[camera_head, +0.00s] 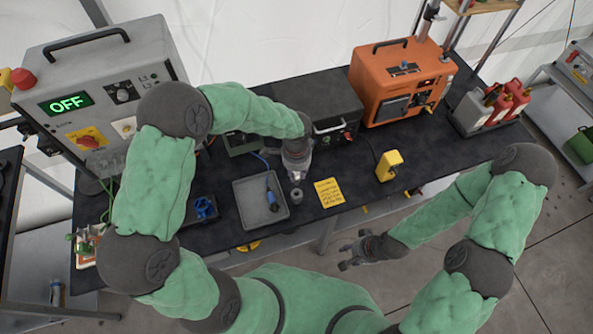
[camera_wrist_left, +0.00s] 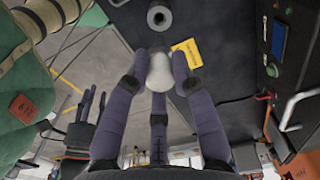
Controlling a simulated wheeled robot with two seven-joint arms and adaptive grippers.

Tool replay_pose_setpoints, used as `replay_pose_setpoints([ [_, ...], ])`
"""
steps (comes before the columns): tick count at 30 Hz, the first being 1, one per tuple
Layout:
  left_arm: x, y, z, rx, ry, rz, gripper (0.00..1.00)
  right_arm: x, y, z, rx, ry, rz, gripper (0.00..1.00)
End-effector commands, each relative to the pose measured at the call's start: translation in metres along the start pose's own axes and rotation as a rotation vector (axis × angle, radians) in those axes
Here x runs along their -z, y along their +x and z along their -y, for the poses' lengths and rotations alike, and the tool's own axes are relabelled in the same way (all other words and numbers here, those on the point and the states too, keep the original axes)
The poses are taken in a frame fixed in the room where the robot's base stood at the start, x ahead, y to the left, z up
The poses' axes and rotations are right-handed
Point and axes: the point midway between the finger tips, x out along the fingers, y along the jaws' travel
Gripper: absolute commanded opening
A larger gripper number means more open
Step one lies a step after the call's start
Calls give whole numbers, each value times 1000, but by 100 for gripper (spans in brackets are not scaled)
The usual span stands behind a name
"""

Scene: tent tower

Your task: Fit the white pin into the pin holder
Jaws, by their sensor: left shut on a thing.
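My left gripper (camera_head: 296,170) points down over the dark table and is shut on the white pin (camera_wrist_left: 160,73). In the left wrist view the pin's rounded white body shows between the fingers. In the head view the pin's pale end (camera_head: 296,178) shows just below the fingers. The pin holder (camera_head: 296,196), a small grey cylinder, stands on the table close by. In the left wrist view the pin holder (camera_wrist_left: 159,17) shows its round dark hole, apart from the pin. My right gripper (camera_head: 350,255) is empty and open, off the table's front edge.
A grey tray (camera_head: 245,218) with a blue-handled tool (camera_head: 271,196) lies left of the holder. A yellow note (camera_head: 329,192) lies to its right, and a yellow block (camera_head: 389,165) stands further right. An orange machine (camera_head: 375,75) and dark case (camera_head: 325,92) stand behind.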

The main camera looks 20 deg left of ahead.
Motion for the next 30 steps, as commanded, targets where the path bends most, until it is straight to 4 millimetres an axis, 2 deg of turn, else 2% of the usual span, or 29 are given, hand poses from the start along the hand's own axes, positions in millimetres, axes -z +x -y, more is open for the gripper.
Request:
replay_pose_setpoints([
  [8,0,4,0,0,1,0,0,0,4,-2,0,0,0,40],
  [30,0,57,0,0,1,0,0,2,44,-16,0,1,0,40],
])
